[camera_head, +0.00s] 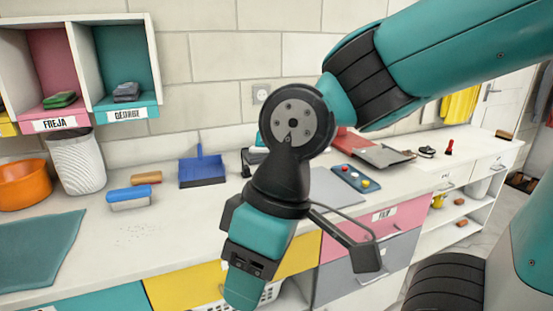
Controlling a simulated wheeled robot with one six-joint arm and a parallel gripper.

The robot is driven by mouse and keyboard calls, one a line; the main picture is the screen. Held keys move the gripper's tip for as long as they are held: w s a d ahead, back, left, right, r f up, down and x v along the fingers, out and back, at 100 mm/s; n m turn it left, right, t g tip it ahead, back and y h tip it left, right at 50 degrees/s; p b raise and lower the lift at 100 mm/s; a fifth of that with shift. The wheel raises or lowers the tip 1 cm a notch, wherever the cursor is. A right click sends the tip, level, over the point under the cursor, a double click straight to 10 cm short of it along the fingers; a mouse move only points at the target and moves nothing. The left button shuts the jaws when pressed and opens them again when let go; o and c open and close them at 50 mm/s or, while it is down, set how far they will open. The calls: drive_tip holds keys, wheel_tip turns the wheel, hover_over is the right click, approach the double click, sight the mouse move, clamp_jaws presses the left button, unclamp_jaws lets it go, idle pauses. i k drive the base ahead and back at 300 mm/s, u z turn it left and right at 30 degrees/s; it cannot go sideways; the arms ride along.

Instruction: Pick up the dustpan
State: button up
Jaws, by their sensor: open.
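A blue dustpan (203,170) with an upright handle rests on the white counter, left of my arm and close to the tiled wall. My gripper (298,238) hangs over the counter's front edge, to the right of and nearer than the dustpan. It is open, with one dark finger reaching out to the right. The other finger is mostly hidden by the wrist. The gripper is apart from the dustpan, and nothing shows between its fingers.
A blue-and-white brush or sponge (129,198), a small wooden-backed brush (146,178), a white ribbed bin (77,162) and an orange bowl (24,184) stand left of the dustpan. A teal mat (38,250) lies at the front left. Cubbies (125,62) hang above.

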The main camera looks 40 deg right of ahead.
sight(200, 171)
drive_tip(key=u, duration=0.15)
drive_tip(key=k, duration=0.5)
drive_tip(key=u, duration=0.85)
drive_tip(key=i, duration=1.2)
drive_tip(key=z, duration=1.1)
drive_tip(key=i, duration=0.7)
drive_tip(key=z, duration=0.75)
